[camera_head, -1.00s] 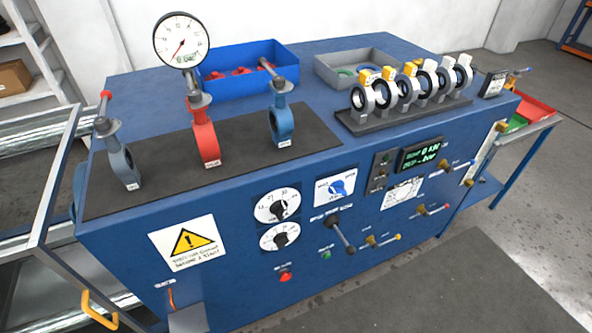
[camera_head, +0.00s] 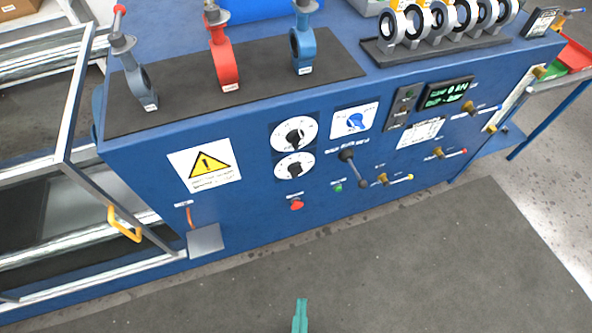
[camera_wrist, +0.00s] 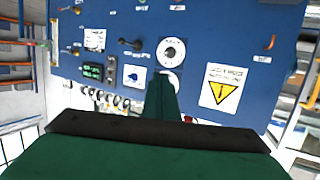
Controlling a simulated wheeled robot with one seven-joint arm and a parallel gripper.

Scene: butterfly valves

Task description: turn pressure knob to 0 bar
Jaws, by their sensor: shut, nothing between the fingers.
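Two white dials with black knobs sit on the blue bench front in the head view, an upper dial (camera_head: 295,133) and a lower dial (camera_head: 294,165). Their labels are too small to read, so I cannot tell which is the pressure knob. My green gripper (camera_head: 300,312) shows at the bottom edge of the head view, over the floor and apart from the panel. The wrist view is upside down; there the gripper (camera_wrist: 162,82) is shut and empty, its fingers partly covering the upper dial (camera_wrist: 167,77). The lower dial (camera_wrist: 172,52) shows clearly.
Butterfly valves (camera_head: 223,50) stand on top. A metal frame with a yellow handle (camera_head: 124,226) is at left. Floor in front is clear.

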